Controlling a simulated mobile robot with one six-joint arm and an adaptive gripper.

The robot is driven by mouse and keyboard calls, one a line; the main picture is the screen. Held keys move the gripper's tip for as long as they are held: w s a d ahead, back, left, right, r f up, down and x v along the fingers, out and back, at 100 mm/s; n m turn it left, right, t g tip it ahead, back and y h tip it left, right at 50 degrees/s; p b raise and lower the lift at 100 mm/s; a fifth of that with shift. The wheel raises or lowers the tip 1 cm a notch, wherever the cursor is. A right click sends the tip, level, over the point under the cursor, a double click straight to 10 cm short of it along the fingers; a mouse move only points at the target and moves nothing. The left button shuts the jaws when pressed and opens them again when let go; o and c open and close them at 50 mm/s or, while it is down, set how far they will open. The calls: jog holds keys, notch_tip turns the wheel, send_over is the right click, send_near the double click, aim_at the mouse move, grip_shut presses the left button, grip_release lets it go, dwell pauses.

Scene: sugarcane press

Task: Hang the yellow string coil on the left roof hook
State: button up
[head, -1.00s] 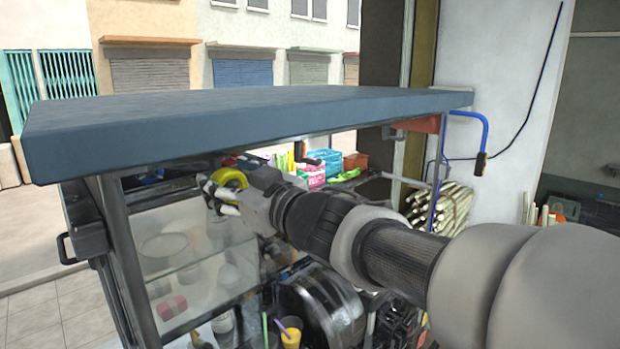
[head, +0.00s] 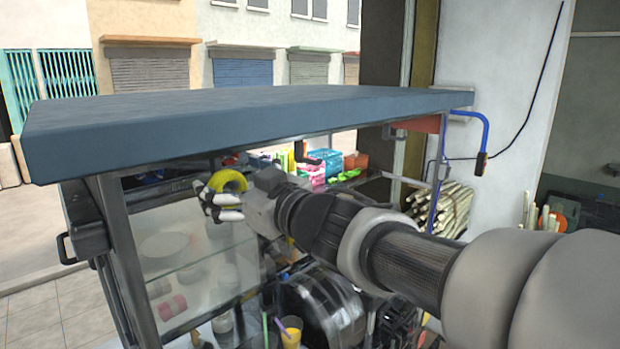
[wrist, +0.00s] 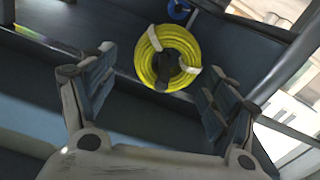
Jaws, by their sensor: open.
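The yellow string coil (head: 230,174) is under the front left part of the blue roof in the head view. In the wrist view the coil (wrist: 168,33) is a round ring with pale ties, seen face on beyond my fingers. A dark piece (wrist: 163,66) shows in its hole, probably the left roof hook; I cannot tell whether it bears the coil. My gripper (head: 218,202) is open just beside and below the coil. In the wrist view my spread fingers (wrist: 155,78) stand either side of it, with gaps to the ring.
The blue roof slab (head: 250,120) is close above my gripper. A post (head: 125,255) and a glass case (head: 200,255) stand at left and below. Another dark hook (head: 315,160) hangs farther right. A blue item (wrist: 179,8) shows behind the coil in the wrist view.

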jog(key=v, duration=1.1)
jog(key=d+f+m+t+h+b, duration=0.3)
jog(key=d+f+m+h+b, duration=0.85)
jog(key=d+f, duration=1)
jog(key=s+d+f+g+h+b, duration=0.2)
jog(key=s+f+g+b, duration=0.15)
jog(key=f, duration=0.45)
jog(key=s+d+f+g+h+b, duration=0.2)
jog(key=s+f+b, duration=0.3)
jog(key=f, duration=0.3)
jog(key=s+a+f+g+y+b, duration=0.2)
jog(key=s+f+g+b, duration=0.2)
jog(key=s+f, duration=0.8)
jog(key=shift+f+m+g+b, duration=0.35)
jog(key=shift+f+b, duration=0.55)
jog(key=shift+f, duration=0.1)
jog(key=shift+c, duration=0.5)
